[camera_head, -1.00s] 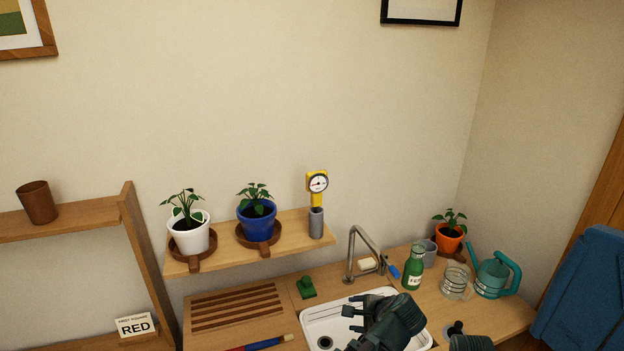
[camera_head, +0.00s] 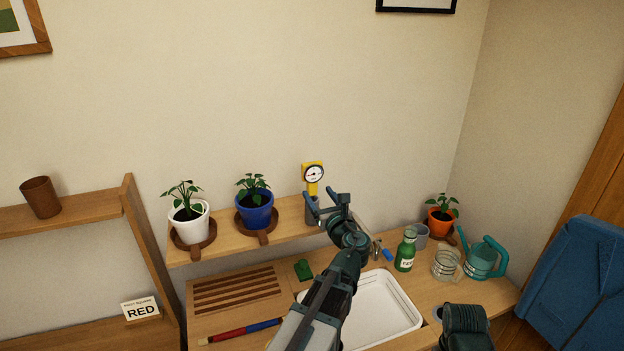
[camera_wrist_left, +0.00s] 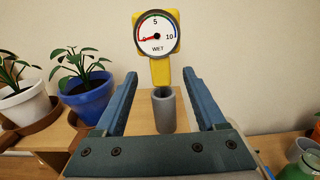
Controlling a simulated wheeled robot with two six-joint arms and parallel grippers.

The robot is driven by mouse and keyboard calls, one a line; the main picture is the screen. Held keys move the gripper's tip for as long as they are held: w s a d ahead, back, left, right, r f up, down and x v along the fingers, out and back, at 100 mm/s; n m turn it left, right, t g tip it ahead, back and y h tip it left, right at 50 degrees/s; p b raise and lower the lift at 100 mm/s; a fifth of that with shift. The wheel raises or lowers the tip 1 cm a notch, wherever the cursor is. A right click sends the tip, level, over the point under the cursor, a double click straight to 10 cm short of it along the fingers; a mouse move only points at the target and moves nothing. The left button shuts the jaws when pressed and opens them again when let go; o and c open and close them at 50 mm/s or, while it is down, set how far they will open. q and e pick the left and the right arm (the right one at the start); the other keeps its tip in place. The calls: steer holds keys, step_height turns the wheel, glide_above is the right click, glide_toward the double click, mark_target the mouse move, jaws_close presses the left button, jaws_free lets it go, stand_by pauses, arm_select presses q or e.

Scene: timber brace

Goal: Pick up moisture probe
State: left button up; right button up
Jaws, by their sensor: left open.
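The moisture probe (camera_head: 312,178) is yellow with a round white dial. My left gripper (camera_head: 327,198) is open in front of the holder, just below the dial in the head view. In the left wrist view the probe (camera_wrist_left: 161,70) and the grey holder (camera_wrist_left: 164,110) show beyond and between the two spread fingers (camera_wrist_left: 158,76). The dial reads near the low end, with "WET" on it. The fingers do not appear to touch the probe. My right gripper does not show.
A blue pot (camera_head: 256,212) and a white pot (camera_head: 188,224) with plants stand left of the probe on the shelf (camera_head: 222,239).

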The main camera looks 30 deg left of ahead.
mark_target(308, 178)
arm_select(q)
steer(key=shift+x, duration=4.95)
steer(key=shift+d, duration=0.1)
jaws_close()
